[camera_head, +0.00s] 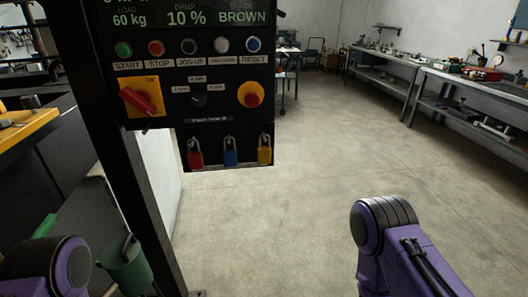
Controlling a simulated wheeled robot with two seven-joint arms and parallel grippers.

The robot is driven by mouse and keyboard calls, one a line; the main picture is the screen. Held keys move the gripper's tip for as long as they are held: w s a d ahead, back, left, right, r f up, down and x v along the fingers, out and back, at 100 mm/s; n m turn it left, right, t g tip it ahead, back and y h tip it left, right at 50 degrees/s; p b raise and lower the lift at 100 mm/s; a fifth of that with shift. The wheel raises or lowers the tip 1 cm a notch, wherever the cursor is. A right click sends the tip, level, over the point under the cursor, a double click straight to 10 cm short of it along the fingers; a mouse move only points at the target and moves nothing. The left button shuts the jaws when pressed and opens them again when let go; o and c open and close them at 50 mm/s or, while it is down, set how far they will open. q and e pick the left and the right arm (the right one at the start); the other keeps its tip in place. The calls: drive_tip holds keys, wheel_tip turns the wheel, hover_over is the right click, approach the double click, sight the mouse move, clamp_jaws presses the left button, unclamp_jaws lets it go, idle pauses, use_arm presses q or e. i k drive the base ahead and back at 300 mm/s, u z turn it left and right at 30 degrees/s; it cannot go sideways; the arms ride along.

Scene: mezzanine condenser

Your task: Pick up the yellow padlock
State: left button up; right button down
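The yellow padlock (264,155) hangs by its shackle at the right end of a row on the lower black plate of the control panel (200,75). A blue padlock (230,157) hangs in the middle and a red padlock (195,158) at the left. All three hang upright and apart from each other. Parts of my purple and black arms show at the bottom left and bottom right, below the padlocks. Neither gripper's fingers are in view.
A dark post (125,180) stands left of the padlocks, with a green container (128,268) near its foot. A yellow-edged machine (28,130) is at the far left. Workbenches (440,75) line the back right. The floor (300,200) right of the panel is clear.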

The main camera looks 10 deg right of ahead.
sight(264, 153)
drive_tip(key=z, duration=0.55)
drive_tip(key=k, duration=1.3)
drive_tip(key=u, duration=0.05)
drive_tip(key=i, duration=0.8)
drive_tip(key=u, duration=0.65)
drive_tip(key=i, duration=1.1)
drive_tip(key=z, duration=0.3)
